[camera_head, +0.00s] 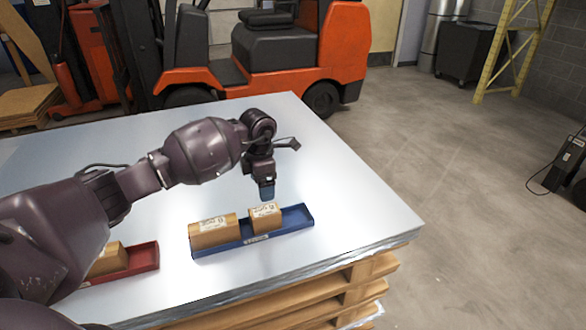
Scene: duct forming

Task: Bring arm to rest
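My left arm reaches in from the left over a metal-topped table (345,200). My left gripper (267,194) points down just above a small cardboard box (265,217) in a blue tray (297,220). Its fingers look close together, but I cannot tell from this side whether they are open or shut. A longer cardboard box (213,232) lies in the left part of the same tray. A red tray (146,257) with another cardboard box (108,260) is partly hidden behind my arm. My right gripper is not in view.
The table is a stack of sheets on wooden pallets (350,290). An orange forklift (290,50) stands behind it. A black cart (467,52) and a yellow rack (510,45) stand at the back right.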

